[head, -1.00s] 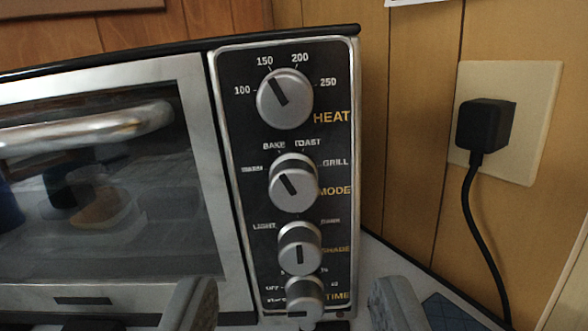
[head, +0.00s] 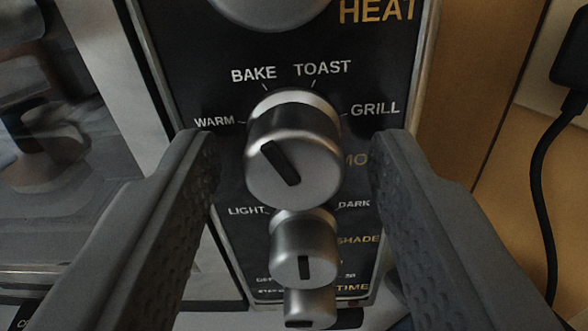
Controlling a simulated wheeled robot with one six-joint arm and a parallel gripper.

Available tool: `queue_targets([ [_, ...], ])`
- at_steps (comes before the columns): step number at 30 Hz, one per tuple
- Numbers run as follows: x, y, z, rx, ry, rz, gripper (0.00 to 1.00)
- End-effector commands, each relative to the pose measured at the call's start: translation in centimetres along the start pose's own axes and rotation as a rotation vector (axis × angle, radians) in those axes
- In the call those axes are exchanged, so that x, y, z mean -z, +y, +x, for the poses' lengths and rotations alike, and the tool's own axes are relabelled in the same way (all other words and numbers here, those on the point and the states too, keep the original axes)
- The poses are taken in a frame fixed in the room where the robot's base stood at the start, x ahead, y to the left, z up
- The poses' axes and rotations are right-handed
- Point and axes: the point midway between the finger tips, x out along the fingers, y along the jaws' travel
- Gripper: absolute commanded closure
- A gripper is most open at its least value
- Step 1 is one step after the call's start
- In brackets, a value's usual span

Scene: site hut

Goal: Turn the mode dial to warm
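The mode dial (head: 294,150) is a silver knob with a dark pointer bar on its face. Around it on the black panel (head: 205,75) are the labels WARM at left, BAKE and TOAST above, and GRILL at right. The pointer's bar slants from upper left to lower right; its upper end lies toward the left, between the WARM and BAKE directions. My gripper (head: 293,150) is open, with one finger on each side of the dial. A gap shows between each finger and the knob. The right finger partly hides the MODE label.
The heat dial (head: 270,8) is above, cut off by the frame's top. The shade dial (head: 304,245) and time dial (head: 310,306) sit close below, between the fingers. The oven's glass door (head: 50,150) is at left. A black cord (head: 541,190) hangs at right by the wooden wall.

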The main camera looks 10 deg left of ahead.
Motion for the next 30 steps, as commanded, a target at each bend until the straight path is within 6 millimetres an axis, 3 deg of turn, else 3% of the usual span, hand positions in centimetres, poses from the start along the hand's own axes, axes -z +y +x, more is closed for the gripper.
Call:
queue_targets([
  [1,0.0,0.0,-0.01,0.0,0.0,0.0,0.66],
  [6,-0.01,0.0,-0.01,0.0,0.0,0.0,0.97],
  [17,-0.03,0.01,-0.02,0.0,-0.001,-0.055,0.96],
  [30,-0.03,0.07,-0.03,0.0,-0.001,-0.392,0.96],
])
